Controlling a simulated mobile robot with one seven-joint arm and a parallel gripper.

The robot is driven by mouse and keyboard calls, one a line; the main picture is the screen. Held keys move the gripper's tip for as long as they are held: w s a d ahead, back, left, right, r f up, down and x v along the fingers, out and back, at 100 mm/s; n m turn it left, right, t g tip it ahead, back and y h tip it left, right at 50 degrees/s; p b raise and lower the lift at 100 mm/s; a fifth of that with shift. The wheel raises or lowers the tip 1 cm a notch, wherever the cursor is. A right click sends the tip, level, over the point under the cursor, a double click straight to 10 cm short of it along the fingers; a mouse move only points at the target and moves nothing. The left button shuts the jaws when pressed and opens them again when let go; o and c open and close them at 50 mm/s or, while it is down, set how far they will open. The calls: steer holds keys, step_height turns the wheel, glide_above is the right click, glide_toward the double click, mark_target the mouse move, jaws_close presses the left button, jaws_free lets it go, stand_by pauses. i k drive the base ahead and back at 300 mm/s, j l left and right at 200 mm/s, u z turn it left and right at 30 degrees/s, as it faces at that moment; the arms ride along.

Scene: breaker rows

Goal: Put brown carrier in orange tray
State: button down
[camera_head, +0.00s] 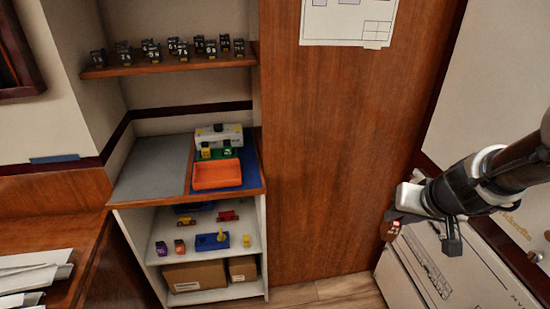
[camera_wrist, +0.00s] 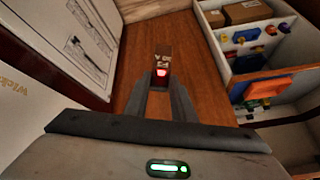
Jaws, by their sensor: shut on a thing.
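The brown carrier (camera_wrist: 165,51) is held at the tips of my gripper (camera_wrist: 162,80) in the wrist view. It has a pale marking and a red-and-white patch on its near face. In the head view the brown carrier (camera_head: 392,231) shows small and dark red-brown, at the right below my wrist. The orange tray (camera_head: 217,187) sits on the shelf unit's top surface at centre left, well apart from my gripper. The tray (camera_wrist: 268,88) also shows at the right of the wrist view.
A wood panel (camera_head: 325,150) stands between the shelf unit and my arm. Green and yellow items and a white box (camera_head: 219,134) stand behind the tray. Lower shelves hold small toys, a blue bin (camera_head: 212,242) and cardboard boxes (camera_head: 194,276). A grey area (camera_head: 153,166) left of the tray is clear.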

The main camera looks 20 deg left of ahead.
mark_target(218, 176)
steer(key=i+j+u, duration=0.15)
steer(key=j+u, duration=0.25)
steer(key=i+j+u, duration=0.15)
steer(key=u, duration=0.3)
steer(key=i+j, duration=0.65)
steer(key=j, duration=0.05)
